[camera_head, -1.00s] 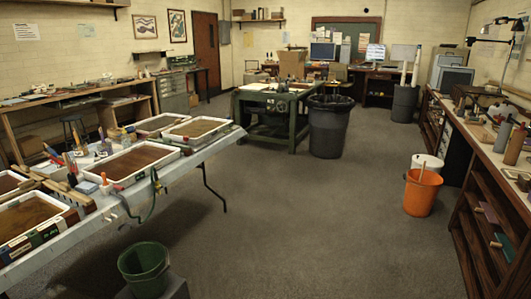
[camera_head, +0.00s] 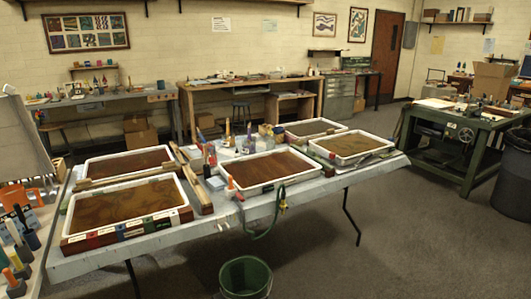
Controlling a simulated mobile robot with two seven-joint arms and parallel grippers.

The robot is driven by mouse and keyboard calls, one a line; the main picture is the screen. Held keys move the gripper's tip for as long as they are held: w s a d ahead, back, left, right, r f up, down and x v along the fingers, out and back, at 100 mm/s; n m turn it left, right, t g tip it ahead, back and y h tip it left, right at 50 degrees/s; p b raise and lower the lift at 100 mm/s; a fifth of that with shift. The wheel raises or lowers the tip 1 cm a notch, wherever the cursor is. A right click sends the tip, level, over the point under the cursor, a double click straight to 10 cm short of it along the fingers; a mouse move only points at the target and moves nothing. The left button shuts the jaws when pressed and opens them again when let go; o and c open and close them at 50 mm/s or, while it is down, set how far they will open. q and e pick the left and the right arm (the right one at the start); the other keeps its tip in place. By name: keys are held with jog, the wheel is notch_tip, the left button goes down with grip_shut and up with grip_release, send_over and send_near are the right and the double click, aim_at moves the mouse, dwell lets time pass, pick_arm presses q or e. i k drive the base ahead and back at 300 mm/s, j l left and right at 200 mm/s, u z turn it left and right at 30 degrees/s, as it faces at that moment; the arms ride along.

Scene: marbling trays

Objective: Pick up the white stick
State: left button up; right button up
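I cannot make out a white stick for certain at this size. Neither of my grippers shows in the head view. A long table (camera_head: 185,243) holds several white-rimmed marbling trays with brown liquid, among them a front left tray (camera_head: 72,222), a middle tray (camera_head: 237,192) and a right tray (camera_head: 329,158). Small tools and bottles (camera_head: 228,135) stand in a cluster between the trays, too small to tell apart. Wooden bars (camera_head: 196,190) lie between the left and middle trays.
A green bucket (camera_head: 244,278) stands on the floor before the table. Another surface with dark-handled tools (camera_head: 28,236) is at the left edge. A green workbench (camera_head: 447,125) and dark bin (camera_head: 512,175) stand at the right. The floor (camera_head: 390,245) at the front right is clear.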

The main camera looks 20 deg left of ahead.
aim_at(11, 225)
jog(key=i+j+u, duration=0.1)
jog(key=u, duration=0.3)
jog(key=i+u, duration=0.45)
jog(key=u, duration=0.3)
jog(key=i+u, duration=0.2)
jog(key=u, duration=0.2)
jog(key=i+j, duration=0.2)
jog(key=i, duration=0.2)
jog(key=i+j+u, duration=0.15)
jog(key=i, duration=0.2)
jog(key=i+j, duration=0.2)
jog(key=i, duration=0.2)
jog(key=u, duration=0.05)
